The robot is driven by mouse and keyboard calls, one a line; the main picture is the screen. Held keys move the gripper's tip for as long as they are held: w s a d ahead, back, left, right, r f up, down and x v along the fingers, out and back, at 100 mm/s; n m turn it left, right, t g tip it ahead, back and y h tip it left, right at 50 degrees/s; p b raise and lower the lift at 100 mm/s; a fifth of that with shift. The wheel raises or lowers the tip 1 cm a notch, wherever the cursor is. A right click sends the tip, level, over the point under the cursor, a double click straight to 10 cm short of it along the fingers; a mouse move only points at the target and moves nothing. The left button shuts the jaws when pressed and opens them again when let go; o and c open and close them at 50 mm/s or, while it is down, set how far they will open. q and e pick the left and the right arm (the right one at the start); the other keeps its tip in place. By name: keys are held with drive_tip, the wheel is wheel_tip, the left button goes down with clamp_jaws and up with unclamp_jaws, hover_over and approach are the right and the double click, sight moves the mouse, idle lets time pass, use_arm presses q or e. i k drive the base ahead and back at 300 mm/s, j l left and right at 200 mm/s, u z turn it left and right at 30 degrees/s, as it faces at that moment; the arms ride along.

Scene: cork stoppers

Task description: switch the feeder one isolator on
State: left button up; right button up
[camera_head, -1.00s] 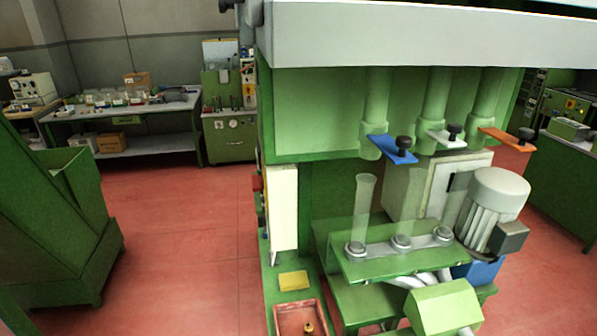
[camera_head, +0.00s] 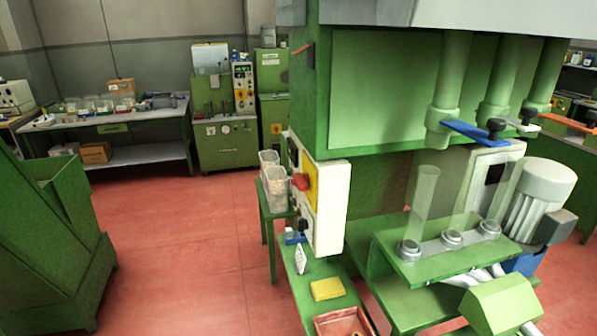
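No label naming the feeder one isolator is readable. A white control box (camera_head: 333,205) is fixed to the left side of the green machine. Its left face is seen at a steep angle and carries a yellow plate with a red knob (camera_head: 301,181). A small dark part (camera_head: 303,226) sits lower on that face; I cannot tell what it is or how the knob is set. Three feed tubes hang on the machine, with a blue slide plate (camera_head: 470,131), a white one (camera_head: 522,125) and an orange one (camera_head: 568,122). Neither gripper shows.
A green side table (camera_head: 266,215) with clear containers (camera_head: 275,187) stands left of the control box. A yellow sponge (camera_head: 327,289) and a reddish tray (camera_head: 343,323) lie on the green ledge. Red floor (camera_head: 180,235) is open to the left. A green bin (camera_head: 62,225) stands far left.

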sight(302, 182)
drive_tip(key=i+j+z, duration=0.25)
drive_tip(key=j, duration=0.3)
drive_tip(key=i+j+z, duration=0.15)
drive_tip(key=j+z, duration=0.15)
drive_tip(key=j, duration=0.25)
drive_tip(key=i+j+z, duration=0.1)
drive_tip(key=j+z, duration=0.15)
drive_tip(key=j, duration=0.35)
drive_tip(key=j+z, duration=0.3)
drive_tip(key=j, duration=0.3)
drive_tip(key=i+j+z, duration=0.3)
drive_tip(key=j, duration=0.3)
drive_tip(key=i+j+z, duration=0.15)
drive_tip(key=j, duration=0.2)
drive_tip(key=i+j+z, duration=0.15)
drive_tip(key=j, duration=0.2)
drive_tip(key=i+j+z, duration=0.15)
drive_tip(key=j, duration=0.2)
drive_tip(key=i+j+z, duration=0.15)
drive_tip(key=j, duration=0.2)
drive_tip(key=k, duration=0.05)
